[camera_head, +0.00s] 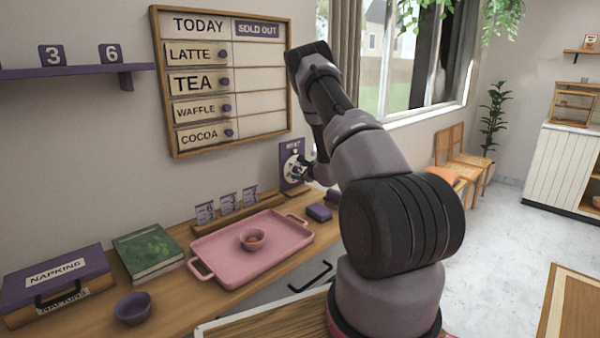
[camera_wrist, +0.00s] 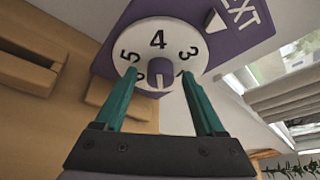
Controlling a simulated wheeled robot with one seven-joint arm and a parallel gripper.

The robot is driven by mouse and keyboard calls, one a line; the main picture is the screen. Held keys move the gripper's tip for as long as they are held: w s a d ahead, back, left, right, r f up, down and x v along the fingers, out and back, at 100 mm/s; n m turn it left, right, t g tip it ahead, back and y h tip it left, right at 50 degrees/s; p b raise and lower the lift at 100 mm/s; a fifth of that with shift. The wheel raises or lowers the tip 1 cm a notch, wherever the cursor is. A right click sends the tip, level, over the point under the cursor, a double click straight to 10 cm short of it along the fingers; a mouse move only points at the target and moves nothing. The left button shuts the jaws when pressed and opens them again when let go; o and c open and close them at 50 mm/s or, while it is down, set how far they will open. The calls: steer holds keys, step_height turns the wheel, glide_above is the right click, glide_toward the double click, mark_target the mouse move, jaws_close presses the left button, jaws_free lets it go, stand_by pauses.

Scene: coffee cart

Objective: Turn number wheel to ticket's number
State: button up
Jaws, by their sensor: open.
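The white number wheel (camera_head: 291,167) is mounted on a purple upright sign (camera_head: 293,147) at the back of the counter. In the wrist view the wheel (camera_wrist: 158,53) shows 5, 4 and 3 clearly, with other digits partly covered. A purple knob (camera_wrist: 160,72) sits at its middle. My gripper (camera_wrist: 159,74) is open, its teal fingers on either side of the knob; I cannot tell whether they touch it. In the head view my gripper (camera_head: 304,168) is right at the wheel. Small tickets (camera_head: 228,202) stand in a wooden holder; their numbers are too small to read.
A pink tray (camera_head: 205,250) with a small bowl (camera_head: 252,239) lies in front of the tickets. A purple block (camera_head: 319,212) is below the sign. A green book (camera_head: 148,250) and napkin box (camera_head: 56,282) are left. The menu board (camera_head: 195,95) hangs above.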

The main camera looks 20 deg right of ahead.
steer(key=shift+w, duration=0.1)
jaws_close()
stand_by(0.3)
